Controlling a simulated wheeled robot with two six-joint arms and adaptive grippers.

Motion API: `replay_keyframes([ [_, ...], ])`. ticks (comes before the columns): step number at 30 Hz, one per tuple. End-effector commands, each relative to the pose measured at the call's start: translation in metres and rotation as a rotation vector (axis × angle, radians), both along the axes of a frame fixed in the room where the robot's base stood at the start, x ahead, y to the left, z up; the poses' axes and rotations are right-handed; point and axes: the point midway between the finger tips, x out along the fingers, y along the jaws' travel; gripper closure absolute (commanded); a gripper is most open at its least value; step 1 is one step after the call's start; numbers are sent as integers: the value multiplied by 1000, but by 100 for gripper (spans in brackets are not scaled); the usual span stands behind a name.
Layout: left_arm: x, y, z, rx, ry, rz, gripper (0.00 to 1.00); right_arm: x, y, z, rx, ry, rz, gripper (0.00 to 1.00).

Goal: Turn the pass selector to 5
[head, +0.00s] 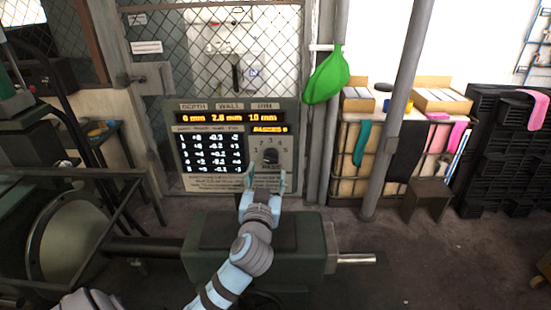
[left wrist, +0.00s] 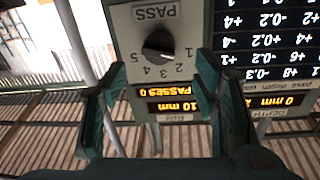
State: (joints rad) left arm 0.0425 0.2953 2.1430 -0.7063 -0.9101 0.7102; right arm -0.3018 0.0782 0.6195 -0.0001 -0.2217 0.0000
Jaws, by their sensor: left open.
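The pass selector is a dark round knob (head: 271,156) on a pale plate at the lower right of the grey-green display panel (head: 180,150). In the left wrist view, which shows the panel upside down, the knob (left wrist: 158,46) has the numbers 1 to 5 around it and a PASS label. Which number it points at is unclear. My left gripper (head: 266,178) is open, in front of and just below the knob in the head view. In the left wrist view its two fingers (left wrist: 160,82) stand apart, with nothing between them. My right gripper is not seen.
Lit amber readouts (left wrist: 172,98) include PASSES 0. A green machine block (head: 255,240) with a metal rod lies below the panel. A mesh door (head: 220,50) is behind. A green bag (head: 326,76) hangs on a post to the right. A slanted grey pole (head: 398,115) stands further right.

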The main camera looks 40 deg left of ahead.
Motion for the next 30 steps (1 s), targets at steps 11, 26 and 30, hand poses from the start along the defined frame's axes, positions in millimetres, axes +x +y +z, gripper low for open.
replay_keyframes([
  [11, 73, 35, -8, 0, 21, 6, 45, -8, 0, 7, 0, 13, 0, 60],
  [26, 73, 36, -9, 1, 24, 8, 90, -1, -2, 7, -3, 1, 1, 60],
  [30, 73, 36, -9, 2, 21, 8, 92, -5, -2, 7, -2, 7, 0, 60],
])
